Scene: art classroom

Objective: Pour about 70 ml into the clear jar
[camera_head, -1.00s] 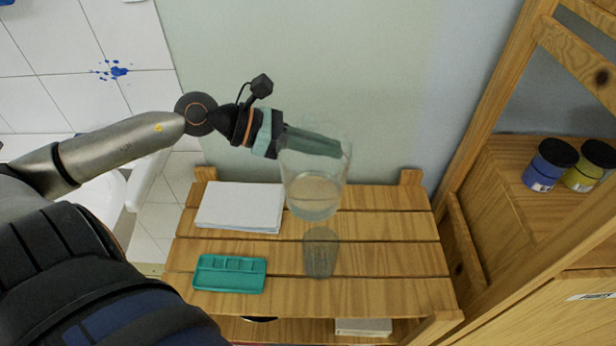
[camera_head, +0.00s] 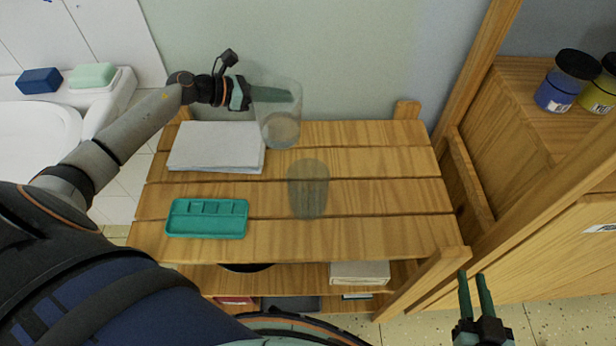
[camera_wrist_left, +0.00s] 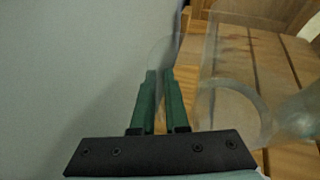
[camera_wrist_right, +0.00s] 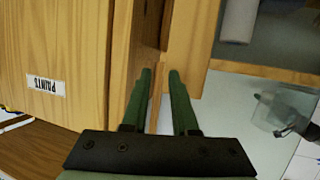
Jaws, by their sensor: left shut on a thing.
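My left gripper (camera_head: 288,96) is shut on the wall of a large clear container (camera_head: 281,128) with some clear liquid at its bottom. I hold it nearly upright over the back of the slatted wooden table (camera_head: 385,190). The left wrist view also shows the container (camera_wrist_left: 235,100), with its wall between the fingers. A smaller, greyish see-through jar (camera_head: 308,190) stands on the table, in front and slightly right of the held container. I cannot make out any liquid in it. My right gripper (camera_head: 475,276) is open and empty, low at the right beyond the table's front corner.
A white paper stack (camera_head: 217,147) and a teal tray (camera_head: 207,219) lie on the table's left part. The table's right part is clear. A wooden cabinet (camera_head: 545,215) stands at the right with blue (camera_head: 555,92) and yellow (camera_head: 600,97) paint jars. A wall is behind.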

